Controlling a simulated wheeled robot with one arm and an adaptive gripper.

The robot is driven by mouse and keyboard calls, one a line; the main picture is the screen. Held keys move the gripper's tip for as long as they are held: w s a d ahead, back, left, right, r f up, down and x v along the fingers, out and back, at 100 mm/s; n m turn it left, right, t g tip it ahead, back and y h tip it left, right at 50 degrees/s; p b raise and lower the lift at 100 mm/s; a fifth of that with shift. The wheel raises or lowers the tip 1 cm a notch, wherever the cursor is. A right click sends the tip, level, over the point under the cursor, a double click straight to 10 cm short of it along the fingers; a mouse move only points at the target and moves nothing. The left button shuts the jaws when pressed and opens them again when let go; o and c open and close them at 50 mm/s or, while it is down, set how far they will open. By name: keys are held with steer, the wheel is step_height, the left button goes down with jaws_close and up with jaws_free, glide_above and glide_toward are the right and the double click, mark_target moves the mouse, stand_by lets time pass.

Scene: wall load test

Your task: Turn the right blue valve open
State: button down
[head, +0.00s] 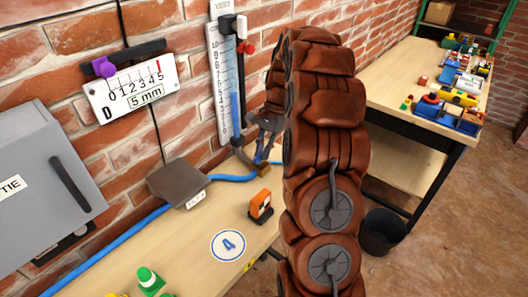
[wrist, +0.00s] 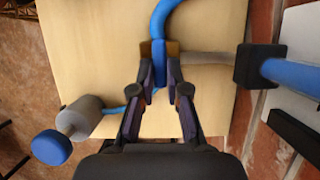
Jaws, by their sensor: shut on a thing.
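A blue valve handle (wrist: 158,68) shows between the fingertips of my gripper (wrist: 158,82) in the wrist view. The fingers are shut on it, one on each side, and hide part of it. A brass-coloured valve body (wrist: 173,48) sits behind the fingertips. In the head view my gripper (head: 263,152) reaches down at the foot of the scaled gauge, and the brass-coloured body (head: 263,169) shows just below it. My brown arm covers what lies to the right of the valve.
A blue hose (head: 232,178) runs along the bench (head: 190,238) to the valve. The scaled gauge (head: 219,90) with blue liquid stands against the brick wall. A grey-brown box (head: 178,183) and an orange object (head: 261,205) are nearby. A black bin (head: 382,232) stands right.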

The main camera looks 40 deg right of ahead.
stand_by(0.4)
steer(key=c, duration=1.2)
jaws_free()
steer(key=shift+o, duration=0.2)
steer(key=v, duration=0.7)
steer(key=shift+r, duration=0.2)
steer(key=shift+d, duration=0.1)
